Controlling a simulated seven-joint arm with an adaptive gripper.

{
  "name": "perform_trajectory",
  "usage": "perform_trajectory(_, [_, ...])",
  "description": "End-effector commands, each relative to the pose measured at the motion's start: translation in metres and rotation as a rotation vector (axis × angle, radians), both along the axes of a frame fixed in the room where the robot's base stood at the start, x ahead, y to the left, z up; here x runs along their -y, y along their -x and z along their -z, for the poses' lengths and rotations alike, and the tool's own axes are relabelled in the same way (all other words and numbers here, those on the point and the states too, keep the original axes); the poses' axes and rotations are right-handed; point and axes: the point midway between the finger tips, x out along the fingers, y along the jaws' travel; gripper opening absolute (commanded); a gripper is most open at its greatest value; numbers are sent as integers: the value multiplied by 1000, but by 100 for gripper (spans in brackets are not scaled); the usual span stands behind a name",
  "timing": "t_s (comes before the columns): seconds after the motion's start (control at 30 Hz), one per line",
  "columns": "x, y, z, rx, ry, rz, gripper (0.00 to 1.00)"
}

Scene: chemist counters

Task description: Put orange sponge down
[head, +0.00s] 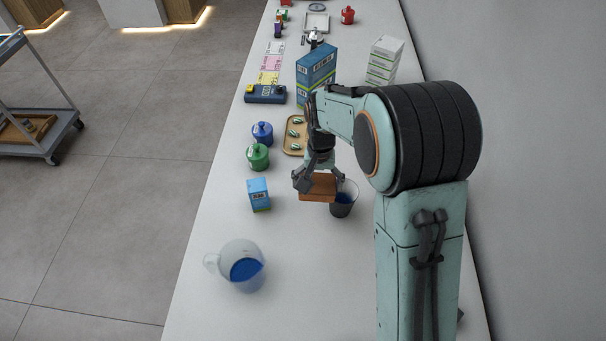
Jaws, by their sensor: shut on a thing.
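The orange sponge (318,188) is a brown-orange block in the head view, near the middle of the white counter (200,300). My gripper (318,183) is shut on it from above, with one dark finger at each end of the block. A clear cup with dark blue contents (342,205) stands at the sponge's right, very close to my right finger. I cannot tell whether they touch. I cannot tell whether the sponge's underside rests on the counter or is held just above it.
A small blue box (259,194) stands left of the sponge. A jug with blue liquid (243,266) is at the front left. Green (258,157) and blue (262,134) jars and a tan tray (293,148) stand behind. The front middle counter is clear.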

Motion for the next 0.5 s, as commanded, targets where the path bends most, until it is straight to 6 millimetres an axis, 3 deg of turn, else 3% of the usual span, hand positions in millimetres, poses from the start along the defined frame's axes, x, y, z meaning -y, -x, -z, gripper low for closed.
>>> perform_trajectory(0.37, [-26,-80,40,-1,1,-8,63])
perform_trajectory(0.5, [-32,-104,69,-4,2,-8,63])
